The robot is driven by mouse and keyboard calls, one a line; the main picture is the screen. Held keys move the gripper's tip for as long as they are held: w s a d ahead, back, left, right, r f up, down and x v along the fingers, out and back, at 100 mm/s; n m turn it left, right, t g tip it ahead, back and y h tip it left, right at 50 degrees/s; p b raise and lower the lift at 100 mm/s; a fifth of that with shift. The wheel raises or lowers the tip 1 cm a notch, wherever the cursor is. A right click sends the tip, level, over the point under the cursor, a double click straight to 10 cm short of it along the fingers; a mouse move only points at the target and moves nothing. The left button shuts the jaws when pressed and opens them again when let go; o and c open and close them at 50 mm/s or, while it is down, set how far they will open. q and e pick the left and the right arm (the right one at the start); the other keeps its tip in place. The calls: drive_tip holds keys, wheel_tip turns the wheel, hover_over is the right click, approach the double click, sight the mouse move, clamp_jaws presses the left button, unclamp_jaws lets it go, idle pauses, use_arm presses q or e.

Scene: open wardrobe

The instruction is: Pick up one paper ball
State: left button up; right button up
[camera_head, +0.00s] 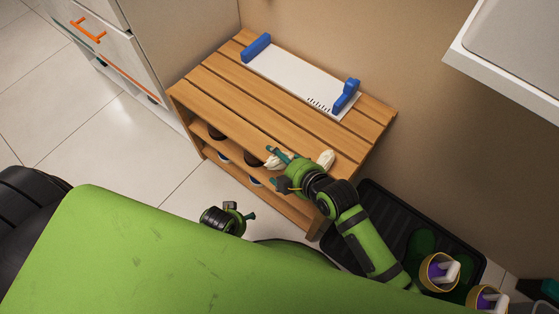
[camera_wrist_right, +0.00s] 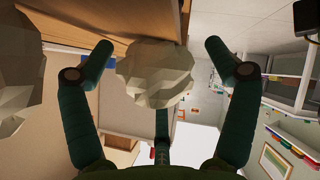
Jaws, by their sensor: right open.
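Two cream paper balls are on the front edge of the wooden slatted bench. One paper ball (camera_head: 326,159) is right of my right gripper (camera_head: 279,160); the other (camera_head: 271,164) is at its fingers. In the right wrist view, a paper ball (camera_wrist_right: 155,73) lies between the open fingers of my right gripper (camera_wrist_right: 157,65), with gaps at both sides. Another paper ball (camera_wrist_right: 20,80) is at the left edge, outside the fingers. My left gripper (camera_head: 241,213) is low in front of the bench, partly hidden by my green body; its opening is unclear.
The wooden bench (camera_head: 215,85) carries a white board (camera_head: 295,80) with blue end blocks. Shoes (camera_head: 217,134) are on its lower shelf. A black tray (camera_head: 375,195) is right of the bench. A white drawer cabinet (camera_head: 110,55) stands left. The bench top's left part is clear.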

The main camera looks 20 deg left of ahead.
drive_tip(key=c, duration=1)
